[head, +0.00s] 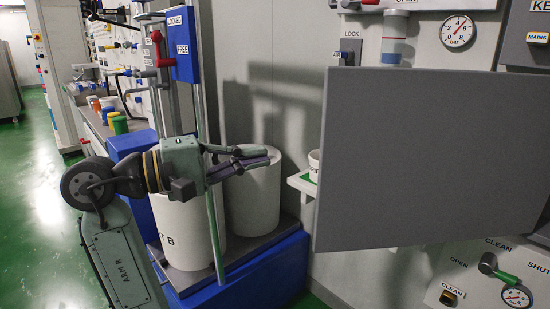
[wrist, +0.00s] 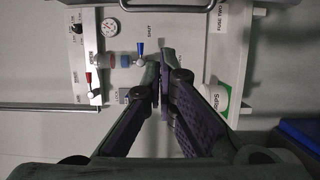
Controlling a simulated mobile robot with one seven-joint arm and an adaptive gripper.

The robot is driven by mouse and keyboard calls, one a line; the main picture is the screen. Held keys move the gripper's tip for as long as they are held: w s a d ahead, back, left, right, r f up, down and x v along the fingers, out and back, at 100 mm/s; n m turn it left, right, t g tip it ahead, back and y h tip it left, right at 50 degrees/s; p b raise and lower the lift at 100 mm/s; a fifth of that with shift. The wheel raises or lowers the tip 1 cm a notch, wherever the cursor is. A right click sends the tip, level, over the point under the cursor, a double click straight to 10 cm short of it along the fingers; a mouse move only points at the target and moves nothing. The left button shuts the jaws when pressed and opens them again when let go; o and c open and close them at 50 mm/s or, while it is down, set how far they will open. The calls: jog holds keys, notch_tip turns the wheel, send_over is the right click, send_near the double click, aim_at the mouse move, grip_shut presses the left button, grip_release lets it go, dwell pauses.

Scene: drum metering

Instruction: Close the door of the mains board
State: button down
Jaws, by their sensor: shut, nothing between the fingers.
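A large flat grey panel (head: 425,160) stands out from the wall in the right half of the head view. It looks like the open door of the mains board; its hinge is not clear. A MAINS label (head: 537,37) shows on a dark box beyond its upper right edge. My gripper (head: 268,157) is shut and empty, left of the panel and apart from it, in front of the white drums. In the wrist view its fingers (wrist: 165,65) are together, pointing at a wall panel. A thin grey bar (wrist: 45,106) at left there may be the door's edge.
White drums (head: 252,195) stand on a blue-sided platform (head: 245,275) below my gripper. A small shelf (head: 303,182) with a white cup juts out by the door's left edge. A pressure gauge (head: 457,30) and a lower valve panel (head: 490,275) flank the door.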

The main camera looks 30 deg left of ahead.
jog(key=w+d+p, duration=0.2)
jog(key=w+d, duration=0.2)
jog(key=d, duration=0.4)
jog(key=shift+d, duration=0.25)
dwell(0.4)
